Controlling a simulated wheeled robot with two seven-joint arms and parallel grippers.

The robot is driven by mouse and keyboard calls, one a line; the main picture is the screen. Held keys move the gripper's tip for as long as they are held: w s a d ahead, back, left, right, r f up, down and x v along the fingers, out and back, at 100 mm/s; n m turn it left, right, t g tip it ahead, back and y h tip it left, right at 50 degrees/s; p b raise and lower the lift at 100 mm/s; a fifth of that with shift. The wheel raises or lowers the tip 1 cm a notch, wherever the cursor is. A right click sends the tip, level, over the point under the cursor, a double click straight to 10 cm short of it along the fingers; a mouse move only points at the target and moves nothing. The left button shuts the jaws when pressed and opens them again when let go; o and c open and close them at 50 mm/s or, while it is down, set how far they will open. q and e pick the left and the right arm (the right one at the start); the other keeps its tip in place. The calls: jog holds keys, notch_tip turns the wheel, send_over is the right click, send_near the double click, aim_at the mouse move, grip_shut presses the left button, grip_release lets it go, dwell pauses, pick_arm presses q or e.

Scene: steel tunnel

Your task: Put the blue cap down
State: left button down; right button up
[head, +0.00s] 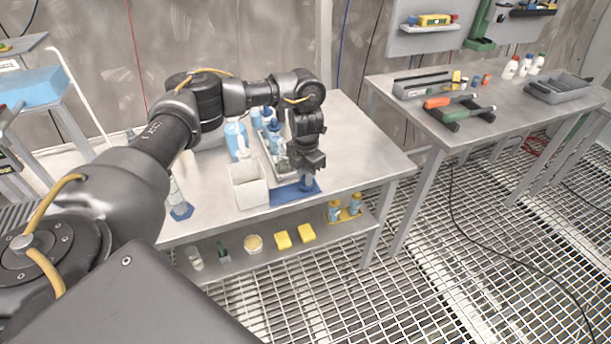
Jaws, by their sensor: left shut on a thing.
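My left gripper (307,176) reaches down over the metal table from above. It is shut on a small blue thing, likely the blue cap (308,184), mostly covered by the fingers. The cap is over the right part of a flat blue mat (283,196) near the table's front edge. I cannot tell whether the cap touches the mat. My right gripper is not in view.
A white open box (247,186) stands just left of the mat. A tray (267,158) with blue-capped bottles stands behind, and a blue bottle (233,140) is beside it. A flask with blue liquid (180,208) stands at the left front. A second table (480,130) holds tools.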

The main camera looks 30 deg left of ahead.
pick_arm(q)
jog(key=shift+f, duration=0.2)
jog(key=c, duration=1.4)
grip_release()
jog(key=shift+o, duration=0.2)
notch_tip(320, 180, up, 12)
jog(key=shift+r+p, duration=0.2)
jog(key=shift+p, duration=0.25)
